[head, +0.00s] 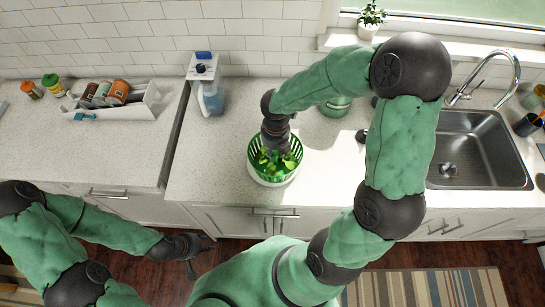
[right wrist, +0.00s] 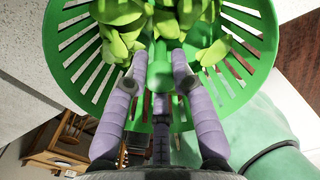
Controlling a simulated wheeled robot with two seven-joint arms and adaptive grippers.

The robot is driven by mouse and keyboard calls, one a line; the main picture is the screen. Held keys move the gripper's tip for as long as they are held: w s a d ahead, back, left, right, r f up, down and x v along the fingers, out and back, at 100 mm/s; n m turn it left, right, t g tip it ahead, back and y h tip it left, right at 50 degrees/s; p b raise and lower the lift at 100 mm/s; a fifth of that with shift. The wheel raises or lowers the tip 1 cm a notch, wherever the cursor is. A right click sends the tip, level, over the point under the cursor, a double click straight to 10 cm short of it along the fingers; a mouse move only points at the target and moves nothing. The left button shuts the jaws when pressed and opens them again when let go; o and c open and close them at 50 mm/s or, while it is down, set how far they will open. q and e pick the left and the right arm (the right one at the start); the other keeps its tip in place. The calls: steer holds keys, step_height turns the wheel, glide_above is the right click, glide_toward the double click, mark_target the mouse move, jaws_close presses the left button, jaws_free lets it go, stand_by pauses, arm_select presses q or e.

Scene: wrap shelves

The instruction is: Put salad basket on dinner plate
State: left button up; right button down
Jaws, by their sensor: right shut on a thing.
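The salad basket (head: 258,151) is a round green slatted basket holding green leaves (right wrist: 205,35). It is above the front part of the counter. My right gripper (head: 275,150) reaches down into it from above. In the right wrist view the gripper's fingers (right wrist: 160,72) are closed around a green knob in the basket's middle. A white round rim (head: 273,182) shows directly under the basket; I cannot tell whether it is the dinner plate or a bowl, or whether the basket touches it. My left gripper (head: 200,254) is empty, fingers spread, in front of the counter at lower left.
A blue spray bottle (head: 210,98) stands behind and left of the basket. A green container (head: 335,106) is behind my right arm. The sink (head: 478,150) is to the right. A white rack with jars (head: 140,105) stands on the left counter. Clear counter lies left of the basket.

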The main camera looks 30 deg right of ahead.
mark_target(273, 163)
steer(key=shift+w+a+f, duration=0.25)
steer(key=shift+f, duration=0.15)
steer(key=shift+w+f+b, duration=0.15)
steer(key=shift+f+b, duration=0.35)
steer(key=shift+f, duration=1.1)
steer(key=shift+f, duration=0.1)
steer(key=shift+f, duration=0.35)
steer(key=c, duration=1)
jaws_free()
steer(key=shift+c, duration=0.2)
steer(key=shift+r, duration=0.55)
step_height(273, 163, up, 12)
steer(key=shift+f+p, duration=0.1)
steer(key=shift+p, duration=1.05)
